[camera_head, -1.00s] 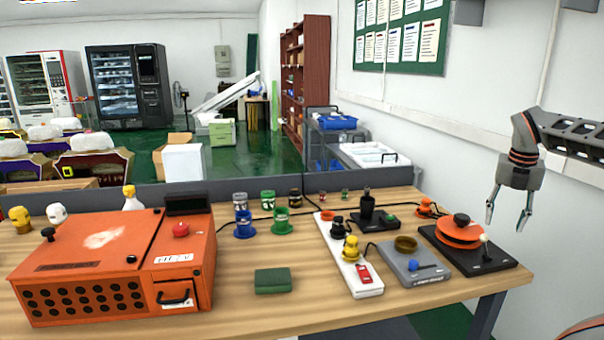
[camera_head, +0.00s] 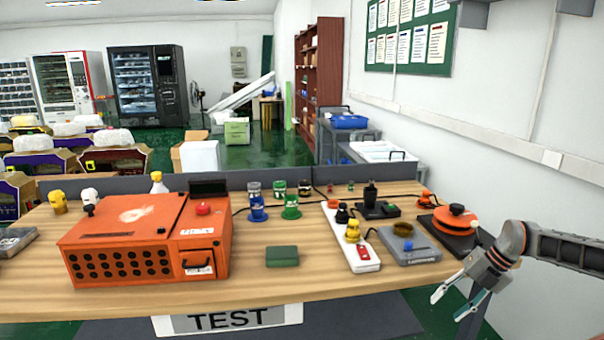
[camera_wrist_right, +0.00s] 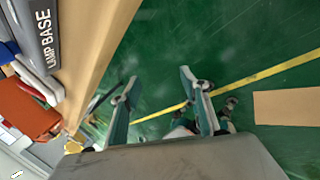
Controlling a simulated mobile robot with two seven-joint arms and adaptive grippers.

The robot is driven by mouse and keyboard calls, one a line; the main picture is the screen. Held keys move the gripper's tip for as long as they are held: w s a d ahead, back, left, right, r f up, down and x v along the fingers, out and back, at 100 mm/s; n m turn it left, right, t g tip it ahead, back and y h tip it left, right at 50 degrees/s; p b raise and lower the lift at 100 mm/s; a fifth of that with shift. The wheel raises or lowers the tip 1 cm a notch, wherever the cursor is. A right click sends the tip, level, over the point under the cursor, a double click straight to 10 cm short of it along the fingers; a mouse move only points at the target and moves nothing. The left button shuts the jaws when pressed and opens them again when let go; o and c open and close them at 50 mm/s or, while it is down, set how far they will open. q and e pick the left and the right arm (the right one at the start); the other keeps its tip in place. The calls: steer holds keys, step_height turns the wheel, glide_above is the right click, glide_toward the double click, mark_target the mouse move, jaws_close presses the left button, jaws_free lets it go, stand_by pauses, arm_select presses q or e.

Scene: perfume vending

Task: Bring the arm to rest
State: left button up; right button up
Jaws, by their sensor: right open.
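My right gripper (camera_head: 457,304) is open and empty at the right front of the wooden table (camera_head: 330,285), just off its front right edge, with its fingers pointing down and left. In the right wrist view its two fingers (camera_wrist_right: 160,88) are spread apart with green floor (camera_wrist_right: 235,50) beyond them and nothing between them. My left gripper does not show in either view.
An orange machine (camera_head: 120,255) stands on the table's left. A white strip (camera_head: 355,255), a grey base (camera_head: 405,250) and a black base with an orange disc (camera_head: 457,222) are on its right side. A green block (camera_head: 282,256) lies mid-table. The right wall is close to the arm.

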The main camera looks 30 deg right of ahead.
steer(key=a+f+m+t+y, duration=0.2)
steer(key=a+f+m+t, duration=0.35)
steer(key=a, duration=0.85)
steer(key=a+f+m+t+y, duration=0.1)
steer(key=a+f+m+t, duration=0.2)
steer(key=a+f, duration=0.8)
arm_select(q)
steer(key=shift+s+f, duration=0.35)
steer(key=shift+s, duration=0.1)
arm_select(e)
steer(key=s+a+f+m+h, duration=0.1)
steer(key=s+a+m, duration=0.2)
steer(key=a, duration=0.3)
steer(key=s+a+f+m+g+h, duration=0.1)
steer(key=s+a+m+h, duration=0.1)
steer(key=s+a+m, duration=0.2)
steer(key=s+a+f+m+h, duration=0.1)
steer(key=s+a+m, duration=0.2)
steer(key=a+m, duration=0.3)
steer(key=a, duration=0.4)
steer(key=shift+s+f+h, duration=0.2)
steer(key=shift+s+h, duration=0.15)
steer(key=shift+h, duration=0.05)
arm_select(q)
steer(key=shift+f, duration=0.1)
arm_select(e)
steer(key=shift+g, duration=0.25)
